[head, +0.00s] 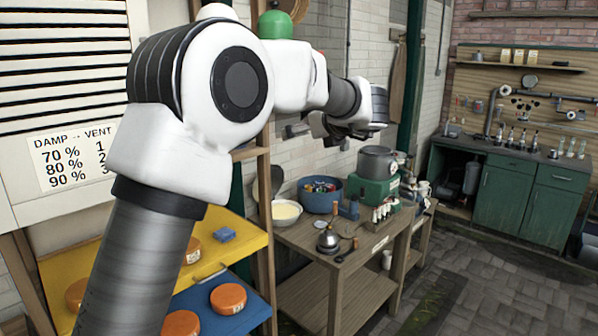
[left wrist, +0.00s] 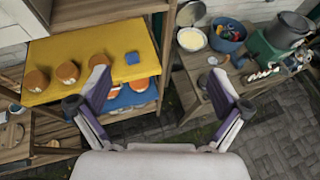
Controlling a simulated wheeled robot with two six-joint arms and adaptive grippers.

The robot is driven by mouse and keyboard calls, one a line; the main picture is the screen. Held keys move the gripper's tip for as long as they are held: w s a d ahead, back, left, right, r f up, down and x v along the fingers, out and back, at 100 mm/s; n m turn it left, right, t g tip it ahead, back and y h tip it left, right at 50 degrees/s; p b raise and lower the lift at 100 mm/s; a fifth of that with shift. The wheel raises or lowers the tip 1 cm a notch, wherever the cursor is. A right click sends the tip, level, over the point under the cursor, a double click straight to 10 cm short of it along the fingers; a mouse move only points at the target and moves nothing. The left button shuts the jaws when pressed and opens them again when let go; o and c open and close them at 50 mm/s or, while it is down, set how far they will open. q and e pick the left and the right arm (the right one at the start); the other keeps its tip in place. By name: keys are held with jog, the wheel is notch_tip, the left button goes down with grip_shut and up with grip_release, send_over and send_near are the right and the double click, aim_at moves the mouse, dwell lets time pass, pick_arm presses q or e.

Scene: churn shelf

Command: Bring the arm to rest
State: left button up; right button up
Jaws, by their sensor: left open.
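My left arm rises from the bottom left of the head view, bends at a white joint and reaches right. My left gripper (head: 322,128) is partly hidden behind the wrist there, in the air above the wooden workbench (head: 312,240). In the left wrist view my left gripper (left wrist: 160,88) is open, its two fingers wide apart with nothing between them. Below it are a shelf edge on the left and paved floor. My right gripper is in neither view.
Orange-rimmed cheese wheels (head: 228,298) lie on yellow (head: 236,250) and blue (head: 258,309) boards on the left rack. The bench holds a cream bowl (head: 286,212), a blue tub (head: 320,194) and a grey pot (head: 377,162). Green cabinets (head: 505,187) stand far right. Floor between is clear.

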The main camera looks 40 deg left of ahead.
pick_arm(q)
jog(key=a+f+b, duration=0.1)
jog(key=a+f, duration=0.2)
jog(key=f, duration=0.6)
jog(key=shift+w+m+t, duration=0.3)
jog(key=shift+w, duration=0.05)
